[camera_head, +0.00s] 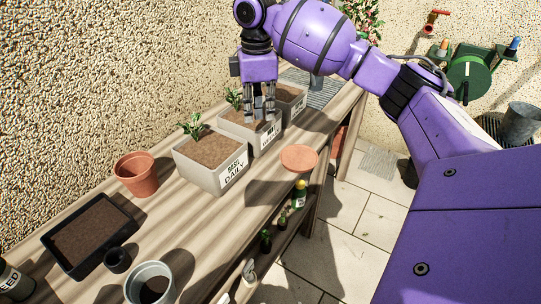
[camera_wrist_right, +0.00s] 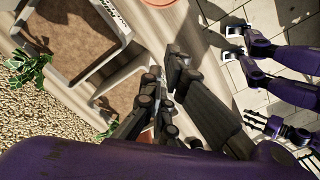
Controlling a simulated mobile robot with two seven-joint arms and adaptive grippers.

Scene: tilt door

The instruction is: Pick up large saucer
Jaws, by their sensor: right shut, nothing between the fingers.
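A round, flat terracotta saucer (camera_head: 299,158) lies at the right edge of the wooden bench in the head view. In the right wrist view only a sliver of terracotta (camera_wrist_right: 157,2) shows at the top edge, probably the saucer. My right gripper (camera_head: 259,117) is shut and empty, pointing down over the middle grey planter, behind and to the left of the saucer and apart from it. Its dark fingers (camera_wrist_right: 165,72) also show in the right wrist view. My left gripper is not seen in the head view.
The bench (camera_head: 190,237) carries several grey planters with soil, including a labelled one (camera_head: 205,177). A terracotta pot (camera_head: 136,173), a black tray (camera_head: 121,231) and a grey pot (camera_head: 132,288) stand nearer. Small bottles and plants (camera_head: 299,195) sit below the bench edge. The rough wall borders the left.

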